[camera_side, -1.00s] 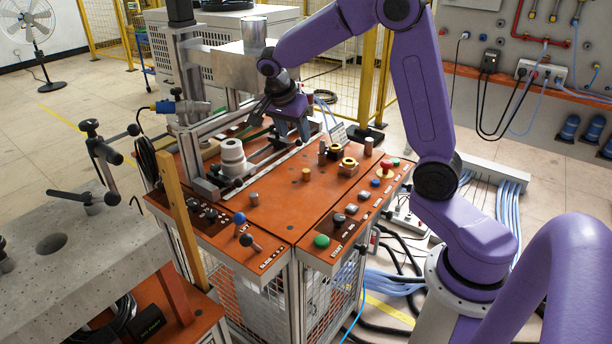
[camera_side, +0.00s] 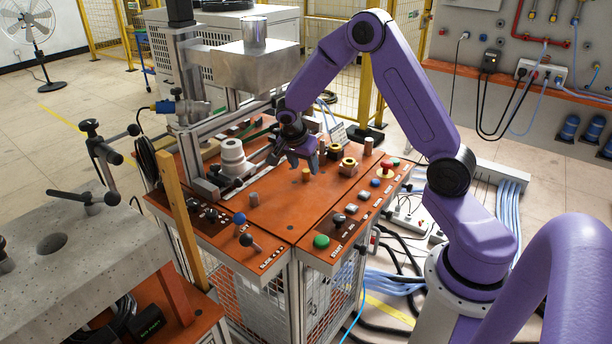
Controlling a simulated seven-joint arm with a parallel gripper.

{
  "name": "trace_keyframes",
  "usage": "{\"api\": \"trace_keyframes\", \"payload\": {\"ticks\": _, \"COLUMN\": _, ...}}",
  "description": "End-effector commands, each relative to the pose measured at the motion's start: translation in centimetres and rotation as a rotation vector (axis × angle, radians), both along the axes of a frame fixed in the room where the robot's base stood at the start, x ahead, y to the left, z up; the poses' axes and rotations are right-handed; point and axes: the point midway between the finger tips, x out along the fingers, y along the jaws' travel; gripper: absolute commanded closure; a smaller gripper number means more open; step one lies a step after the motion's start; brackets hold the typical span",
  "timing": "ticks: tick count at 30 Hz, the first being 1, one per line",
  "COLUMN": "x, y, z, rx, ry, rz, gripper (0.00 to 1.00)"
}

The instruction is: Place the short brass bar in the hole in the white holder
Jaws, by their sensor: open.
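The short brass bar (camera_side: 306,175) stands upright on the orange table top, near its middle. My gripper (camera_side: 302,166) is open and points down close above the short brass bar. Its fingers are near the bar's top, and I cannot tell whether they are on either side of it.
Another brass bar (camera_side: 368,146) and brass nuts (camera_side: 348,166) on dark blocks stand to the right. A metal block (camera_side: 250,68) hangs above the rails. Knobs and buttons line the front edge.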

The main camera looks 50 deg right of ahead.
Motion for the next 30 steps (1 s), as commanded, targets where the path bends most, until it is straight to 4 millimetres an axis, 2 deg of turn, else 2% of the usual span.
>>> {"api": "trace_keyframes", "payload": {"ticks": 5, "x": 0.1, "y": -0.7, "z": -1.6, "rx": 0.0, "ry": 0.001, "rz": 0.0, "gripper": 0.45}}
{"api": "trace_keyframes", "payload": {"ticks": 13, "x": 0.1, "y": -0.7, "z": -1.8, "rx": 0.0, "ry": -0.002, "rz": 0.001, "gripper": 0.45}}
{"api": "trace_keyframes", "payload": {"ticks": 18, "x": 0.1, "y": -0.7, "z": -1.8, "rx": 0.0, "ry": -0.001, "rz": 0.0, "gripper": 1.0}}
{"api": "trace_keyframes", "payload": {"ticks": 30, "x": 0.1, "y": -0.7, "z": -1.5, "rx": -0.001, "ry": -0.002, "rz": 0.001, "gripper": 1.0}}
